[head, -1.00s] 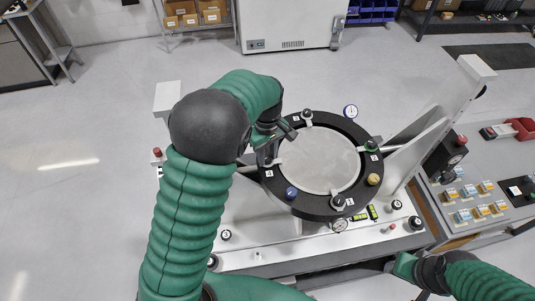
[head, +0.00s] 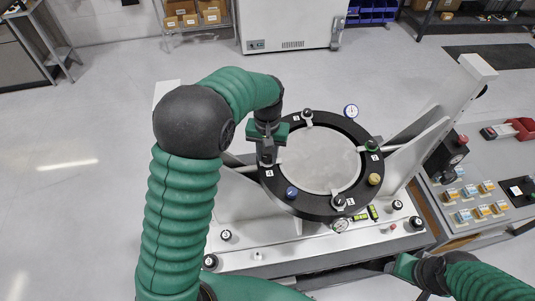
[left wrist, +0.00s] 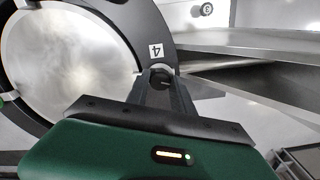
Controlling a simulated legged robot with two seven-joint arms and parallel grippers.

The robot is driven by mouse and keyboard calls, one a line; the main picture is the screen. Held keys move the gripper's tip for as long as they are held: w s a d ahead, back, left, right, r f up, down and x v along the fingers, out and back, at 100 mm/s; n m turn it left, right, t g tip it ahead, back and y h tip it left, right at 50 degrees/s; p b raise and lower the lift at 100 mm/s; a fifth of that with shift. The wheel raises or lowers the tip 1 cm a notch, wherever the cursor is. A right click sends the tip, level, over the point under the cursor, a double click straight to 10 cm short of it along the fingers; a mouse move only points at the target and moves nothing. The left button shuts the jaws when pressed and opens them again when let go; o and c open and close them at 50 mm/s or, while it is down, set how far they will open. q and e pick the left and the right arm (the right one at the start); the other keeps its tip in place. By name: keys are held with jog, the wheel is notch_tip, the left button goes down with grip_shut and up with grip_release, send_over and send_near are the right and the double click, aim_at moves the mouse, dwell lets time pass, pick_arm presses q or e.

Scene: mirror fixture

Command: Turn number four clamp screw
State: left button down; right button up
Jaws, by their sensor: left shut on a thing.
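The mirror fixture's black ring (head: 320,212) holds a round pale mirror (head: 318,160). The number four clamp screw (left wrist: 162,75) is a dark knob on the ring's left side, beside the white "4" label (head: 269,173). The label also shows in the left wrist view (left wrist: 156,50). My left gripper (head: 267,155) comes down over this screw from above. In the left wrist view its two fingers (left wrist: 160,88) stand on either side of the knob and grip it. My right gripper (head: 403,266) is low at the right, apart from the fixture; its fingers are unclear.
Other clamp screws sit around the ring, at the top (head: 307,115), right (head: 371,146) and bottom (head: 340,200). A blue knob (head: 291,193) and a yellow knob (head: 374,179) stand on the ring. A control panel (head: 470,200) is at the right.

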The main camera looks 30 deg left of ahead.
pick_arm(q)
jog(key=m, duration=0.6)
jog(key=shift+w+r, duration=0.1)
jog(key=shift+r, duration=0.05)
jog(key=m+p, duration=0.1)
jog(key=m, duration=0.5)
jog(key=shift+m, duration=0.3)
jog(key=c, duration=1.4)
grip_release()
jog(key=o, duration=0.3)
